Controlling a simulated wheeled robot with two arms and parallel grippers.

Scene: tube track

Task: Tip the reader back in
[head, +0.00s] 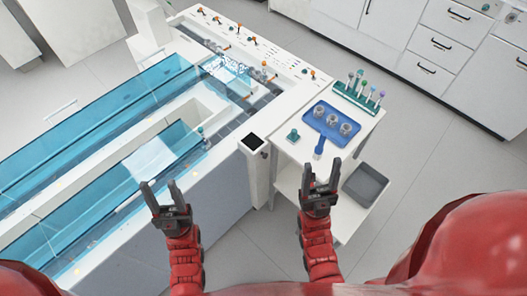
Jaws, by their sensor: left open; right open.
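A small dark square panel (254,141), which looks like the reader, sits on top of a white post at the near right corner of the tube track. I cannot tell from this view whether it is tilted. The white track (292,66) has blue transparent covers (95,105). My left gripper (160,185) is open and empty, in front of the track and to the left of the panel. My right gripper (321,165) is open and empty, to the right of the panel and over the near side of the white cart. Neither gripper touches the panel.
The white cart (346,153) holds a blue tray (322,113) with several clear round pieces, a green rack (357,96) of capped tubes and a small green piece (293,135). A grey bin (366,184) sits lower. White cabinets (420,50) stand behind; floor between is clear.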

